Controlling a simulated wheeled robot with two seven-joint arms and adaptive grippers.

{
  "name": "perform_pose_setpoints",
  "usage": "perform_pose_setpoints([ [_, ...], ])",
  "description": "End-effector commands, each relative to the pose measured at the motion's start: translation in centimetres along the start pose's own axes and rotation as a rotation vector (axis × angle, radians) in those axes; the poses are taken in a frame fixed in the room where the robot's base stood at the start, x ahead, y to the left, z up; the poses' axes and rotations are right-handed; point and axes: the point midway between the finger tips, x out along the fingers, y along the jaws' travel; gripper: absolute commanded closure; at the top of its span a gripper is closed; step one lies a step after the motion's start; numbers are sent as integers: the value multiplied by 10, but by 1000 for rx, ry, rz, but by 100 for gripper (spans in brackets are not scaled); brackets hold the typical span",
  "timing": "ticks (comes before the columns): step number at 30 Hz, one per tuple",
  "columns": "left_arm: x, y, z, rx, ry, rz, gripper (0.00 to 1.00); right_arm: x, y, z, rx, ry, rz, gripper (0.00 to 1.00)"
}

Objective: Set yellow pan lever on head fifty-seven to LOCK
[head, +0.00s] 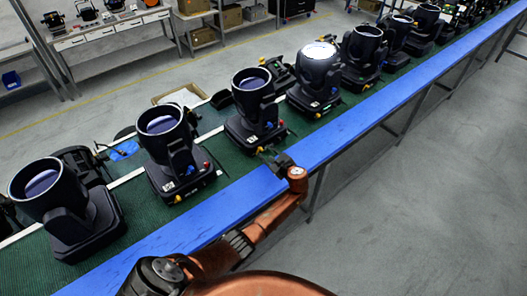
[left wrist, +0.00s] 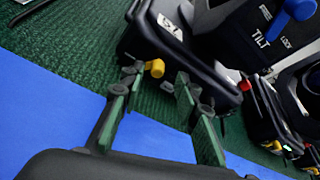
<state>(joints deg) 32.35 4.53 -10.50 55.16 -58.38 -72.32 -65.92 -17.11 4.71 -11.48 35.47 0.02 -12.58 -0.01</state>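Head fifty-seven is a black moving-head light (head: 255,98) on the green table; its base (left wrist: 200,62) fills the top of the left wrist view, with a white label reading 57 (left wrist: 170,28). The yellow pan lever (left wrist: 155,68) sticks out from the base's near edge, below the label. My left gripper (head: 268,156) is at the table's blue edge in front of this light. In the left wrist view my left gripper (left wrist: 157,80) is open, its fingertips on either side of the yellow lever, with no clear contact. Any pan markings are unreadable. My right gripper is out of view.
A blue tilt lever (left wrist: 298,8) beside TILT and LOCK lettering is on the same light. Similar lights stand close on both sides, one at left (head: 170,150) and one at right (head: 316,80). The blue strip (head: 345,125) along the front is clear.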

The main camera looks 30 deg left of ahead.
Motion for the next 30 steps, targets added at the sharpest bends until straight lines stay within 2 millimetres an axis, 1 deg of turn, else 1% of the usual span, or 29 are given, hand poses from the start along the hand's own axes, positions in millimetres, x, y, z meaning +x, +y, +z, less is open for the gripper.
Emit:
perform_pose_setpoints([
  [3, -25, 0, -1, -2, 3, -2, 70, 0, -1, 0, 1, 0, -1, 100],
  [9, -66, -1, -1, -3, 4, -1, 70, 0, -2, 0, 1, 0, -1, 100],
  [12, -81, -1, -1, -1, 2, -2, 70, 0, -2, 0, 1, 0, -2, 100],
  [15, -92, -1, -1, -2, 2, 0, 70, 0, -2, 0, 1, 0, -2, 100],
  [21, -99, -1, 0, 0, 1, 0, 70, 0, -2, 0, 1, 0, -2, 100],
  [30, -99, -1, 0, -1, 1, 0, 70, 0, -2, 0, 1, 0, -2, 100],
])
